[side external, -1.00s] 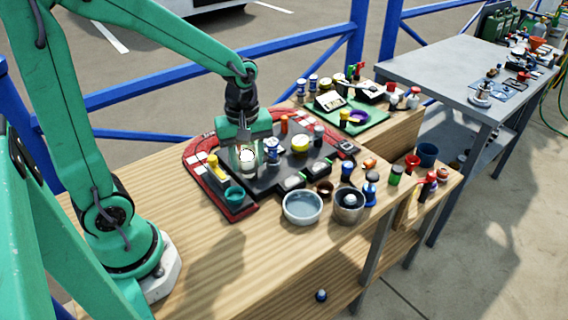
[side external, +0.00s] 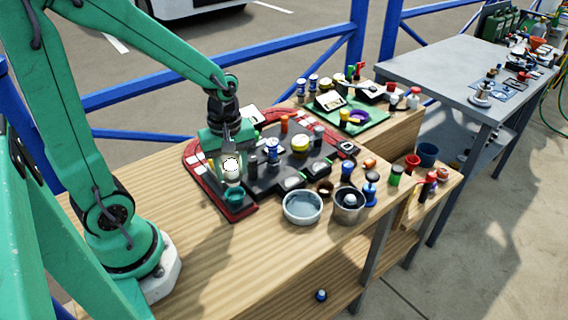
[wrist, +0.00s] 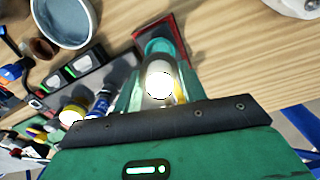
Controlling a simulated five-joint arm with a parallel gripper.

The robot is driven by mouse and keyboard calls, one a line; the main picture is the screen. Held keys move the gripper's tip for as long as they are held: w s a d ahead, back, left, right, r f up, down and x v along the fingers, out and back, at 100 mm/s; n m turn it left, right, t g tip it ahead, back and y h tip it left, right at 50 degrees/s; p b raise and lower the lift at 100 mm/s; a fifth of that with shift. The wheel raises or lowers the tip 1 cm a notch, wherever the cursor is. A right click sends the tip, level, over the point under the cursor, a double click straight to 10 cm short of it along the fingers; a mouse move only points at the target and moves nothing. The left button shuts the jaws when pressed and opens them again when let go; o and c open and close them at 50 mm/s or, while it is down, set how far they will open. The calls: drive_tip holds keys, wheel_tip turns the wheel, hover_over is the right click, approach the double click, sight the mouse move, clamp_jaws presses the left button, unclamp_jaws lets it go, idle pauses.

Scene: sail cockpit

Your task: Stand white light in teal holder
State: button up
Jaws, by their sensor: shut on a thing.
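The white light (side external: 230,165) is a glowing white piece held between the fingers of my gripper (side external: 231,172), which is shut on it. The teal holder (side external: 235,196) is a small round cup at the near left corner of the red-edged dark tray. In the side view the light is just above the holder; I cannot tell whether they touch. In the wrist view the bright light (wrist: 159,86) sits between my fingers, and the teal holder (wrist: 158,46) shows directly beyond it. The light's lower end is hidden.
A grey bowl (side external: 302,206) and a metal pot (side external: 349,206) stand right of the holder. The dark tray with a red border (side external: 236,213) carries several small pieces, including a blue-and-white one (side external: 273,150). Bare wood (side external: 215,260) lies in front.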

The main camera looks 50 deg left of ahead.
sight(233, 179)
drive_tip(key=shift+f, duration=1.85)
drive_tip(key=shift+f, duration=0.6)
idle(0.4)
drive_tip(key=o, duration=0.7)
drive_tip(key=shift+r, duration=0.15)
drive_tip(key=shift+r, duration=5.35)
